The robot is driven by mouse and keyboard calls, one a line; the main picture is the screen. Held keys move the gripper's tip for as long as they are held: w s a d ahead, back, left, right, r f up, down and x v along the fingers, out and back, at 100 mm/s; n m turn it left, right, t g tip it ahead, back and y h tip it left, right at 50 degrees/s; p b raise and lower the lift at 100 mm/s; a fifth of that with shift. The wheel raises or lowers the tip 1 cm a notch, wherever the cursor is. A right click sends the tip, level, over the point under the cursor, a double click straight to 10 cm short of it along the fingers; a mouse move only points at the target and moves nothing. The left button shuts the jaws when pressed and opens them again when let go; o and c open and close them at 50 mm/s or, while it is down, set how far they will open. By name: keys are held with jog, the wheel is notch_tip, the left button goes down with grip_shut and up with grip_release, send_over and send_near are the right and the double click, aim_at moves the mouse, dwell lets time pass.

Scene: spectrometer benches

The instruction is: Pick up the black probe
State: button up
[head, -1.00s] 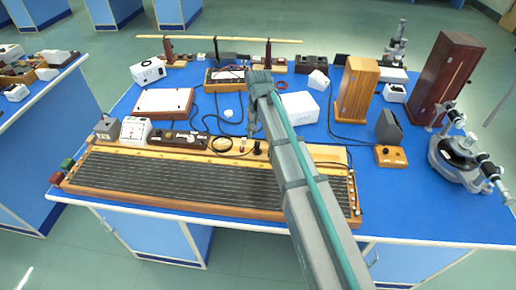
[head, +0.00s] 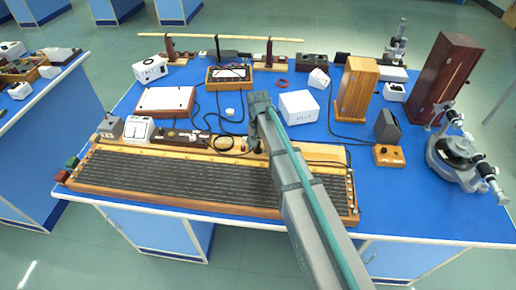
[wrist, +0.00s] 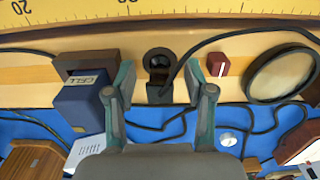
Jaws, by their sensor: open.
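The black probe (wrist: 158,82) stands on a pale wooden strip of the wire board, with a dark round ring at its top and a black cable running off it. In the wrist view my gripper (wrist: 160,80) is open, with one finger on each side of the probe. I see gaps between the fingers and the probe; how far apart they are in height I cannot tell. In the head view my arm covers the probe and most of the gripper.
A blue box marked CELL (wrist: 85,100) stands close beside one finger. A small red block (wrist: 217,65) and a round-framed glass (wrist: 281,75) are on the other side. The long wire board (head: 180,205) fills the bench front. A white box (head: 298,107) stands behind.

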jog(key=shift+c, duration=0.2)
grip_shut()
jog(key=shift+r, duration=0.15)
